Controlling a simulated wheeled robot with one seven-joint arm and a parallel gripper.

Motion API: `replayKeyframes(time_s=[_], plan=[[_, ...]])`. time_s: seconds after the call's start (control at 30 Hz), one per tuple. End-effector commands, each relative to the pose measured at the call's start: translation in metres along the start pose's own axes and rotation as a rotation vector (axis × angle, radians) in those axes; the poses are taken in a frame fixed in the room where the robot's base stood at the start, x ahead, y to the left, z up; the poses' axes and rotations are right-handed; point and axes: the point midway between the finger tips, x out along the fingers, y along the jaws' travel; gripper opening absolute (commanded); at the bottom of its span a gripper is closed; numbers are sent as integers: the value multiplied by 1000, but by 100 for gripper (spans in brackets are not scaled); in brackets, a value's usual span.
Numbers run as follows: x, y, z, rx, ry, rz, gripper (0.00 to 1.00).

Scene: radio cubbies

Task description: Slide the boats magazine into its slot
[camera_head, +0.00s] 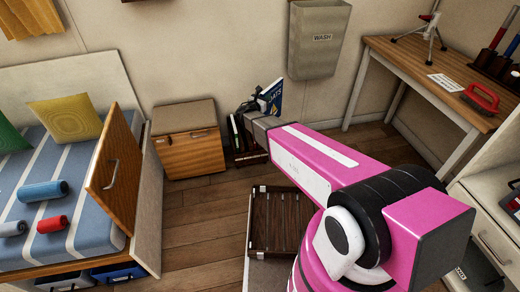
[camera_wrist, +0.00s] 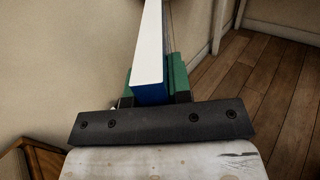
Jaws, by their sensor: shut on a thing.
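The boats magazine (camera_head: 274,94) is blue with white lettering, only part of which can be read, and stands upright. My gripper (camera_head: 256,106) is shut on it and holds it just above a low dark rack (camera_head: 250,158) on the floor by the wall. The rack holds several upright books or magazines, and my arm hides its right part. In the wrist view my gripper (camera_wrist: 151,92) has green pads on both sides of the magazine (camera_wrist: 150,45), which shows as a pale edge with blue below. The slot itself cannot be made out.
A wooden cabinet (camera_head: 188,140) stands left of the rack. A grey bin marked WASH (camera_head: 317,40) hangs on the wall above right. A bed (camera_head: 60,180) is at left and a workbench (camera_head: 425,65) at right.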

Motion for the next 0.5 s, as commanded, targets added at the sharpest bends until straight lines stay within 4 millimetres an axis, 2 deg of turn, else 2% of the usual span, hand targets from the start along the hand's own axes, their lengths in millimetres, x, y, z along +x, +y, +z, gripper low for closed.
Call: replayKeyframes(time_s=[0.03,0.2,0.37,0.5], plan=[[1,15,-12,-2,1,15,0],[-1,37,-35,-1,4,47,0],[-3,45,-45,-1,5,58,0],[-3,46,-61,-1,7,59,0]])
